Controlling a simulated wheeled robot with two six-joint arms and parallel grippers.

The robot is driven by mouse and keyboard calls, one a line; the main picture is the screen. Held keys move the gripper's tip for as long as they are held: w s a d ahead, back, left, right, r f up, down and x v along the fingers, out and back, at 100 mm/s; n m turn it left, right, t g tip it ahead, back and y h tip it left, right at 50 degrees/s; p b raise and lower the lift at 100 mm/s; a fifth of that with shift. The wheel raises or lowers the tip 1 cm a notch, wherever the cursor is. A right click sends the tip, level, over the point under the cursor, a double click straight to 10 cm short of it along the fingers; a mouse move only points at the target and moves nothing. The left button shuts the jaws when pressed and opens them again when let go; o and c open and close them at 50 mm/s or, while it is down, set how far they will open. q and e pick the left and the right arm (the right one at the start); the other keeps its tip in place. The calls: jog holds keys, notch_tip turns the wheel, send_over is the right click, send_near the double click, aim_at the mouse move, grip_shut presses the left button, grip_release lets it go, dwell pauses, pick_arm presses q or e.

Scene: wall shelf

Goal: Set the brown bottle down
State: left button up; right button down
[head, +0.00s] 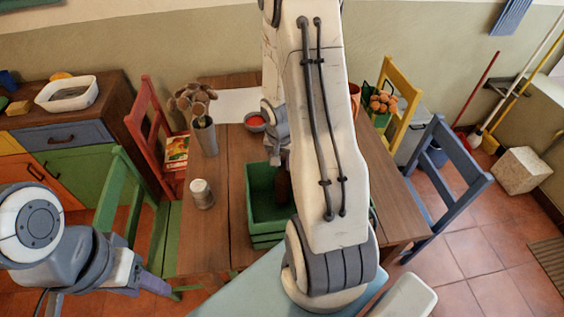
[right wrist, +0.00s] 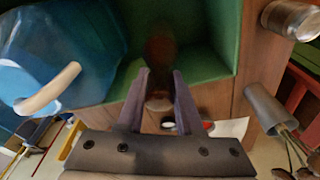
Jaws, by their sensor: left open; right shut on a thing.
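The brown bottle (head: 282,186) hangs upright from my right gripper (head: 280,155), inside the outline of the green crate (head: 266,239) on the wooden table. In the right wrist view the fingers (right wrist: 161,88) are shut on its top end, and its blurred brown body (right wrist: 160,48) shows against the green crate floor (right wrist: 200,50). I cannot tell whether its base touches that floor. My right forearm hides the crate's right part in the head view. My left gripper (head: 150,284) is open and empty, low at the left, away from the crate.
A pale can (head: 201,194) and a grey vase of flowers (head: 205,137) stand left of the crate. A red-filled bowl (head: 255,121) and white paper (head: 237,104) lie behind it. Green (head: 122,195), red (head: 152,135), yellow (head: 401,100) and blue (head: 455,175) chairs surround the table (head: 222,235).

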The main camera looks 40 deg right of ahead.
jog(key=c, duration=0.6)
grip_release()
jog(key=shift+f, duration=0.1)
jog(key=shift+o, duration=0.2)
jog(key=shift+r+p, duration=0.4)
jog(key=shift+p, duration=0.05)
notch_tip(320, 180, up, 4)
jog(key=shift+a+r+p, duration=0.15)
jog(key=shift+p, duration=0.6)
notch_tip(320, 180, up, 8)
jog(key=s+a, duration=0.1)
jog(key=s+a+r+n+y, duration=0.15)
jog(key=a+n, duration=0.25)
jog(key=a, duration=0.5)
jog(key=a+r+n, duration=0.2)
jog(key=a+n, duration=0.2)
jog(key=a, duration=0.5)
jog(key=s+a+r+n+g, duration=0.1)
jog(key=s+a+r+n, duration=0.1)
jog(key=s+a+n, duration=0.8)
jog(key=s+a+y, duration=0.1)
jog(key=s+a, duration=0.1)
jog(key=s, duration=0.2)
jog(key=shift+s+r+b, duration=0.15)
jog(key=shift+r+b, duration=0.25)
